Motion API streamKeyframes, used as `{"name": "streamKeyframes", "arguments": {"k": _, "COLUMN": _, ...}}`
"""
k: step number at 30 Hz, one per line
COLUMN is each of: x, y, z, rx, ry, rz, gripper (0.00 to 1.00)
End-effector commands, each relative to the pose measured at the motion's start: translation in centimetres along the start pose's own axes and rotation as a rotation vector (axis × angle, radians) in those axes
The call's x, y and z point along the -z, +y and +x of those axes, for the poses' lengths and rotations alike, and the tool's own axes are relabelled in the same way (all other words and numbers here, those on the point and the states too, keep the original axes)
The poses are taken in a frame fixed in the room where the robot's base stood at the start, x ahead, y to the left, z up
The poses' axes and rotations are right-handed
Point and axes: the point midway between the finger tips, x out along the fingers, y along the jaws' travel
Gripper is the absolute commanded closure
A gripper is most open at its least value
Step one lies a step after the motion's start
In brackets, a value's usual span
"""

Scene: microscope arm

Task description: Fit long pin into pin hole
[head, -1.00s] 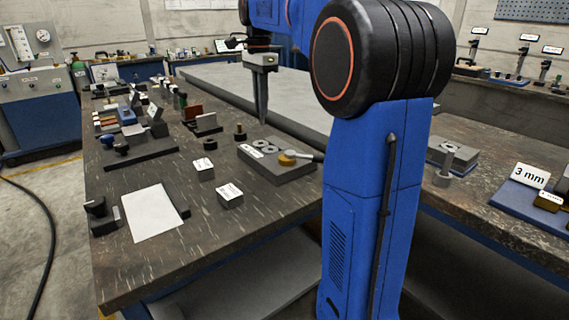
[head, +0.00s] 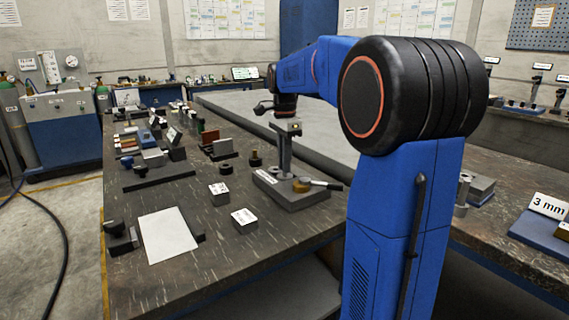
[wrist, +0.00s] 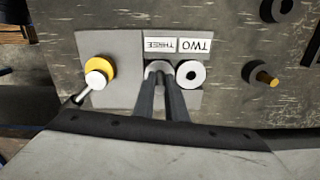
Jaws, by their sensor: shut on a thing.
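A flat grey block (head: 315,199) lies near the table's front edge, with number labels and round sockets. In the wrist view the block (wrist: 118,45) bears labels reading THREE and TWO. A grey ring (wrist: 190,74) with a dark hole sits by TWO. My gripper (head: 285,172) points down over the block. In the wrist view its narrow fingers (wrist: 162,82) meet at a grey round piece (wrist: 157,67) by THREE. The fingers hide most of that piece, so I cannot tell whether it is the long pin or how deep it sits.
A brass-coloured knob (head: 301,185) with a handle sits on the block's front side. A white sheet (head: 167,235) lies farther left. Bare table separates them.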

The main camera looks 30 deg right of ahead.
Motion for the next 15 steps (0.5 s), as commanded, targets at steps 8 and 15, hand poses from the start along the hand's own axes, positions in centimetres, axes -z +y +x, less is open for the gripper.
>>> {"name": "streamKeyframes", "arguments": {"k": 8, "x": 0.00, "y": 0.00, "z": 0.35, "rx": 0.001, "ry": 0.000, "rz": 0.000, "gripper": 1.00}}
{"name": "streamKeyframes", "arguments": {"k": 15, "x": 0.00, "y": 0.00, "z": 0.59, "rx": 0.000, "ry": 0.000, "rz": 0.000, "gripper": 0.70}}
